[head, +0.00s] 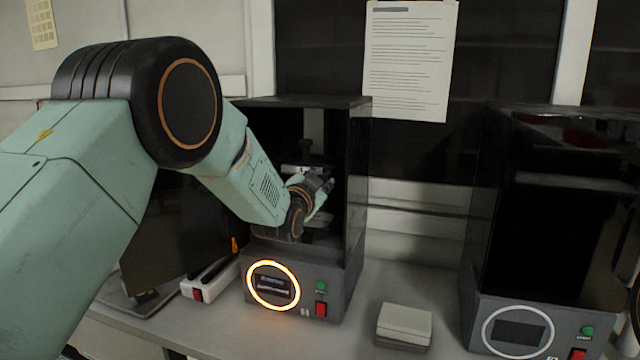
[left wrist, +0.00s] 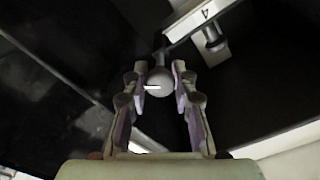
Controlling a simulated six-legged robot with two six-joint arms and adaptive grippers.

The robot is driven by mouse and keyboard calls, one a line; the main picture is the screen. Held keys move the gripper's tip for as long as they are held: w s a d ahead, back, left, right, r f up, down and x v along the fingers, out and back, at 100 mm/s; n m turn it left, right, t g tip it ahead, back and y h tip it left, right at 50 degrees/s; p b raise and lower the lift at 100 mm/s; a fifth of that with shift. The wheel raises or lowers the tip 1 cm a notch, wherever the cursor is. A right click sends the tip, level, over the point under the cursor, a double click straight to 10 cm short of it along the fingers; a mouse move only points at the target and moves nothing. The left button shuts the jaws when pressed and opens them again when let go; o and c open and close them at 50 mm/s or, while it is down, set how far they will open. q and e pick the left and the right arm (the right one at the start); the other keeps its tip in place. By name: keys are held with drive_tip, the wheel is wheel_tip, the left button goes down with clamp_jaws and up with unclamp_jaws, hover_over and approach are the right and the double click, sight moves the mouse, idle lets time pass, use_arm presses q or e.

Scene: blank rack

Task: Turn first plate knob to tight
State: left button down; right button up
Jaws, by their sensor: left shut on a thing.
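In the left wrist view, a round grey plate knob (left wrist: 160,80) with a white line on it sits between the two fingers of my left gripper (left wrist: 160,85). The fingers are shut on it from both sides. The white line points left in this view. In the head view my left gripper (head: 318,190) reaches inside the open dark machine (head: 355,190) on the left, and the held knob is hidden there. My right gripper is not in view.
The machine's base has a glowing orange ring, a green button (head: 321,286) and a red switch (head: 321,309). A second knob (left wrist: 213,38) is near a white label. A similar machine (head: 520,325) stands at right. A grey box (head: 404,324) lies between them on the bench.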

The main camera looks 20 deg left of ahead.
use_arm(q)
drive_tip(key=m, duration=0.3)
drive_tip(key=m+b, duration=0.1)
drive_tip(key=m, duration=0.1)
drive_tip(key=shift+f+m, duration=0.3)
drive_tip(key=m, duration=0.5)
drive_tip(key=shift+b, duration=0.35)
drive_tip(key=shift+m, duration=0.3)
drive_tip(key=c, duration=1)
unclamp_jaws()
drive_tip(key=shift+r, duration=0.2)
drive_tip(key=shift+c, duration=0.2)
drive_tip(key=s, duration=1.2)
drive_tip(key=shift+a, duration=0.2)
